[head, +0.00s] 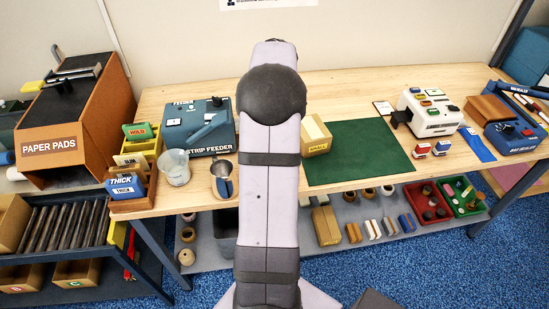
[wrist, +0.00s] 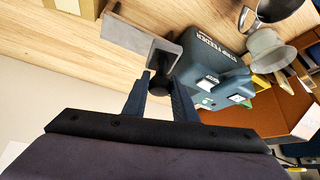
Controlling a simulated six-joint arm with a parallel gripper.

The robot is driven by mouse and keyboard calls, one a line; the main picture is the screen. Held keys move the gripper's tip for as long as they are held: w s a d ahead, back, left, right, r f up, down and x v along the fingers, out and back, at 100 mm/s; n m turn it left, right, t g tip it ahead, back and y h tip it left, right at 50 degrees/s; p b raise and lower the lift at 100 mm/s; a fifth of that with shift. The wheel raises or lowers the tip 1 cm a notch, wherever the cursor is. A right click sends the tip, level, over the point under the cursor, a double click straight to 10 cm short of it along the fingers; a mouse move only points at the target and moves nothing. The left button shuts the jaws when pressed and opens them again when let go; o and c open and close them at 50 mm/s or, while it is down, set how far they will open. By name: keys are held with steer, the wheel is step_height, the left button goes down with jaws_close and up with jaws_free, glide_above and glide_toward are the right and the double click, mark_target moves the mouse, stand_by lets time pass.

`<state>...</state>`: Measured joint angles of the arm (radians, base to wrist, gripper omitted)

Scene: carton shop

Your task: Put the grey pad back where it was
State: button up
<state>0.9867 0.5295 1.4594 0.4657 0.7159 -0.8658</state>
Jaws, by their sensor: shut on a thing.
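In the wrist view a grey flat piece (wrist: 138,38), which looks like the grey pad, is joined to a dark round grip. My gripper (wrist: 160,88) is shut on that dark grip. The grey piece is just beyond my fingertips, over the wooden table. I cannot tell whether it touches the table. In the head view my own arm hides my gripper and the pad. The spot where the pad was is not clear from these frames.
The blue strip feeder (head: 200,127) stands close by; it also shows in the wrist view (wrist: 215,78).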

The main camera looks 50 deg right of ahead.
steer(key=shift+s+d+f+m+g+h+b, duration=0.15)
steer(key=shift+s+d+f+m, duration=0.25)
steer(key=shift+s+f, duration=1.2)
steer(key=shift+s+d+f+m+g+h+b, duration=0.1)
steer(key=shift+s+d+f+m+h, duration=0.25)
steer(key=shift+f, duration=2.45)
steer(key=shift+s+d+f+m+g+h+b, duration=0.1)
steer(key=shift+s+d+f+m, duration=0.65)
steer(key=shift+f, duration=1.45)
steer(key=shift+s+a+f+n, duration=0.15)
steer(key=shift+f, duration=0.65)
steer(key=shift+s+a+f+n, duration=0.1)
steer(key=shift+f+n, duration=0.05)
steer(key=shift+f, duration=0.6)
steer(key=shift+f+b, duration=0.2)
steer(key=shift+b, duration=0.1)
steer(key=o, duration=0.9)
steer(key=shift+o, duration=0.2)
steer(key=shift+r, duration=0.15)
steer(key=shift+r+p, duration=0.15)
steer(key=shift+p, duration=0.2)
steer(key=b+v, duration=0.3)
steer(key=v, duration=0.9)
